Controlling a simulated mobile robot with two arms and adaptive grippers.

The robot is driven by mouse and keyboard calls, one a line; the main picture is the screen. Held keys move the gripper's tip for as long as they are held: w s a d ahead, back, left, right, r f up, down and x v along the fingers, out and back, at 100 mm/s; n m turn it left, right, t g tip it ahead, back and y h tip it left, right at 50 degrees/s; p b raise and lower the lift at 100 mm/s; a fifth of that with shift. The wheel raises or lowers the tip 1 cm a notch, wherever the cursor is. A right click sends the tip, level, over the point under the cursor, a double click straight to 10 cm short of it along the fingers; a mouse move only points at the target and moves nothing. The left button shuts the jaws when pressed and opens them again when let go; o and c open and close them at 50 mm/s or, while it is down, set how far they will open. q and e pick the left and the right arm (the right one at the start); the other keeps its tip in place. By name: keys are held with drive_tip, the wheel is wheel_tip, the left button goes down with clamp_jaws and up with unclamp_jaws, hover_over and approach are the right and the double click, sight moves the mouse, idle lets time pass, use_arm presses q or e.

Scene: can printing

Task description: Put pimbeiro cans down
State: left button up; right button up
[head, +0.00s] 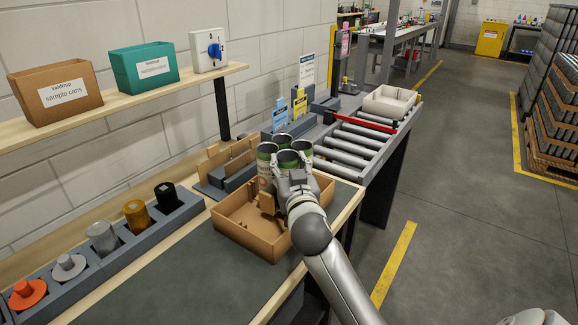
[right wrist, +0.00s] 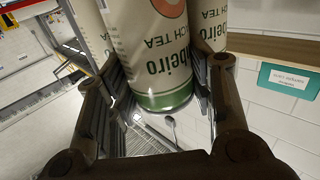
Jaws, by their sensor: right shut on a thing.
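Several pimbeiro cans (head: 265,165), pale with green bands and open-looking tops, stand upright in a tight cluster at the far end of an open cardboard box (head: 250,242). My right gripper (head: 291,178) is at the near side of the cluster, above the box. It is shut on a pimbeiro can (right wrist: 160,58), whose label appears upside down between the fingers in the right wrist view. Other cans show on both sides of it there. The can bottoms are hidden in the head view, so I cannot tell whether they touch the box floor. My left gripper is not in view.
A roller conveyor (head: 358,143) with a white tray (head: 390,102) lies beyond the box. A grey rack (head: 118,262) holds ink-coloured pieces at left. A shelf above carries a brown box (head: 55,92) and a teal box (head: 145,68).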

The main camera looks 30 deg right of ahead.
drive_tip(key=shift+f, duration=0.45)
drive_tip(key=o, duration=1.2)
drive_tip(key=shift+o, duration=0.2)
drive_tip(key=shift+r, duration=0.1)
drive_tip(key=shift+r, duration=0.25)
drive_tip(key=shift+r+p, duration=0.4)
drive_tip(key=shift+r, duration=0.1)
drive_tip(key=b+v, duration=0.2)
drive_tip(key=v, duration=1)
drive_tip(key=shift+f, duration=0.2)
